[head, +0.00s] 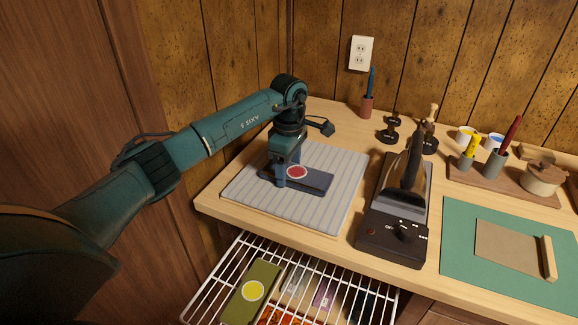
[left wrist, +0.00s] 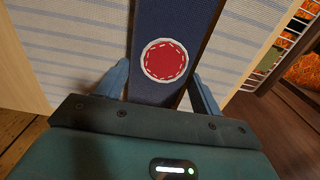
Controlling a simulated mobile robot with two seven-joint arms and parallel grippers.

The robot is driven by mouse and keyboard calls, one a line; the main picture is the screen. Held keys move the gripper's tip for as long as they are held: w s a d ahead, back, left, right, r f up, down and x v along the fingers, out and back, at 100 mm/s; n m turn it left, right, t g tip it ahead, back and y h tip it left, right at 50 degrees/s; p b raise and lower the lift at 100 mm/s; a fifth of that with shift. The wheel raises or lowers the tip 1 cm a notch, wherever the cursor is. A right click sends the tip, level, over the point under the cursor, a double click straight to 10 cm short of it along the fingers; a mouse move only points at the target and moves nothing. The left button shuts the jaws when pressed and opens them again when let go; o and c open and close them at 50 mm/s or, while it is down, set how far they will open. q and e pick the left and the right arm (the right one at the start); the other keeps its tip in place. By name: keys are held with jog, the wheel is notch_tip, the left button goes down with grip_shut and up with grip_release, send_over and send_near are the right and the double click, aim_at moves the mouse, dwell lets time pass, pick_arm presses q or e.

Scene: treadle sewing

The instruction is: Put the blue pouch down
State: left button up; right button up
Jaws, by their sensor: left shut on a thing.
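The blue pouch (head: 318,181) is dark blue with a red round patch edged in white. It lies flat over the grey striped pad (head: 335,158) on the wooden counter, though I cannot tell whether it touches the pad. My left gripper (head: 287,178) comes down on the pouch's left part, its fingers shut on it. In the left wrist view the pouch (left wrist: 172,25) runs between the two fingers (left wrist: 160,85), with the red patch just ahead of the palm. Part of the pouch is hidden behind the gripper in the head view. My right gripper is not in view.
A black machine (head: 397,215) stands right of the pad. Below the counter edge, a white wire rack (head: 222,283) holds an olive pouch with a yellow patch (head: 252,292) and other items. A green mat (head: 470,275) and a wooden tray (head: 510,188) of tools lie at right.

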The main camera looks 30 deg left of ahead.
pick_arm(q)
jog(key=shift+r, duration=0.1)
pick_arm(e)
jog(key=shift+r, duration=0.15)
pick_arm(q)
jog(key=o, duration=1)
notch_tip(320, 180, up, 12)
jog(key=shift+p, duration=0.35)
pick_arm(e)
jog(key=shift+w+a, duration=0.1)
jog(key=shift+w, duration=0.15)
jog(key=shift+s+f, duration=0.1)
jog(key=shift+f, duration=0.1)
